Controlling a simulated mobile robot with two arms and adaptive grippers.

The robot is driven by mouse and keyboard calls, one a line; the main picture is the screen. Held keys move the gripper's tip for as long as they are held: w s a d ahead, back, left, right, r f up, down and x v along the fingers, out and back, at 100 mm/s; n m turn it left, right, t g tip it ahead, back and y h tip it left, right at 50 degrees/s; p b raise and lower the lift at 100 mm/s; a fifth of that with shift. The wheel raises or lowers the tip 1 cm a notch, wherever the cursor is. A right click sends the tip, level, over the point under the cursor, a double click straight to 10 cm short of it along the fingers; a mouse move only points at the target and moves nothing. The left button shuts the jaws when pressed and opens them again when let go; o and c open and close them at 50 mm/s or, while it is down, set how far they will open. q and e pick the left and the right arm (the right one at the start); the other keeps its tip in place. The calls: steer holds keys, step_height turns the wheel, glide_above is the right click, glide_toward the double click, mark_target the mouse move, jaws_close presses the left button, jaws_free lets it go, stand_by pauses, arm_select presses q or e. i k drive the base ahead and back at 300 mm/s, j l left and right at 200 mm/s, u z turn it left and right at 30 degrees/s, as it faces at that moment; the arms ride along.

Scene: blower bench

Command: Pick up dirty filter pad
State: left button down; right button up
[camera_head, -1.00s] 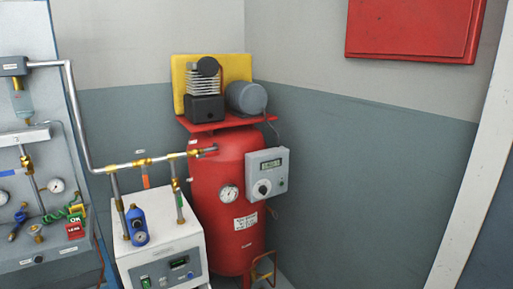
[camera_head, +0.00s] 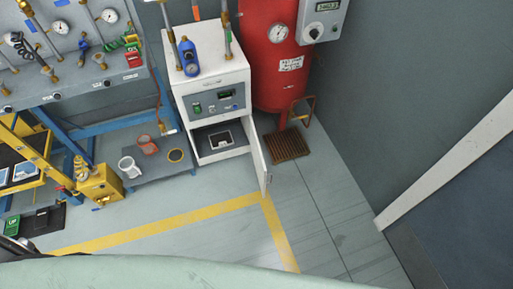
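A small dark square pad with a pale border (camera_head: 220,140) lies on the floor of the open lower compartment of the white cabinet (camera_head: 208,76). It looks like a filter pad, but I cannot tell how dirty it is. The cabinet door (camera_head: 259,158) stands open to the right. A dark part that may be my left gripper (camera_head: 15,246) shows at the lower left edge, far from the cabinet; its fingers cannot be made out. My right gripper is not in view.
A yellow valve block (camera_head: 101,185) stands farther left. A brown grate (camera_head: 289,145) lies below the red tank (camera_head: 268,55). The floor in front is clear.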

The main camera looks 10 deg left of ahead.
mark_target(223, 139)
steer(key=l+u, duration=0.2)
steer(key=u, duration=0.15)
steer(key=i+l+u, duration=0.1)
steer(key=u, duration=0.25)
steer(key=l+u, duration=0.45)
steer(key=l, duration=0.35)
steer(key=k+l+u, duration=0.1)
steer(key=l, duration=0.3)
steer(key=l+u, duration=0.1)
steer(key=l, duration=0.35)
steer(key=k+l+u, duration=0.1)
steer(key=l, duration=0.3)
steer(key=k, duration=0.05)
